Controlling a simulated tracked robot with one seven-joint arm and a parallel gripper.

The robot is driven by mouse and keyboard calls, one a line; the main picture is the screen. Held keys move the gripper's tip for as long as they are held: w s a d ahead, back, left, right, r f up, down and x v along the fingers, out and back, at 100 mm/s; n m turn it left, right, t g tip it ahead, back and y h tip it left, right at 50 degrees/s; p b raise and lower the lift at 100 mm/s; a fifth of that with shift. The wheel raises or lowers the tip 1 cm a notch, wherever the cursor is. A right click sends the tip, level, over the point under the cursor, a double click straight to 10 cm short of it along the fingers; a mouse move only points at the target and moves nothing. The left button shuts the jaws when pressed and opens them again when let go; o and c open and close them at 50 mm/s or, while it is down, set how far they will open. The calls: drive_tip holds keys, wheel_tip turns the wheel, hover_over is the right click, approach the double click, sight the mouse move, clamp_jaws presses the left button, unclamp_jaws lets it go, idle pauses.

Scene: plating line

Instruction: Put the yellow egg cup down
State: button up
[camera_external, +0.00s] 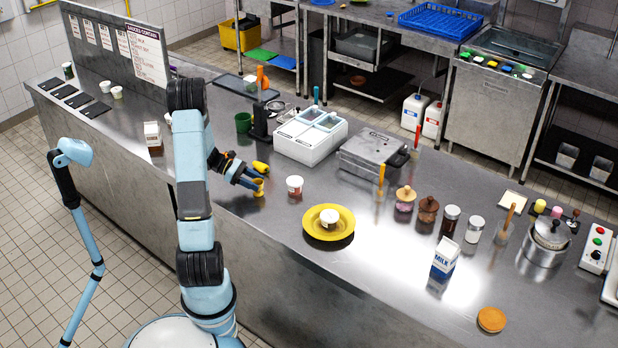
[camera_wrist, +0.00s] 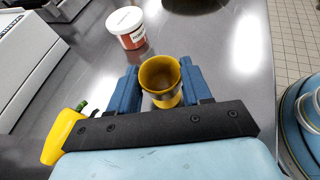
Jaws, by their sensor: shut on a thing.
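The yellow egg cup (camera_wrist: 161,98) is upright between the blue fingers of my gripper (camera_wrist: 161,88) in the wrist view. The fingers are shut on it from both sides, and its open rim faces the camera. In the external view the yellow egg cup (camera_external: 259,187) shows at the tip of my gripper (camera_external: 253,181), at the near side of the steel counter (camera_external: 400,235). It is low over the counter; I cannot tell whether its foot touches the steel.
A yellow pepper (camera_external: 261,167) lies just behind my gripper. A white and red tub (camera_external: 295,186) stands to the right. A white sauce unit (camera_external: 308,138) stands behind. Bare steel lies around the egg cup.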

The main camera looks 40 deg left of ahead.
drive_tip(key=shift+f, duration=0.1)
drive_tip(key=o, duration=1.1)
drive_tip(key=shift+c, duration=0.2)
drive_tip(key=v, duration=1.2)
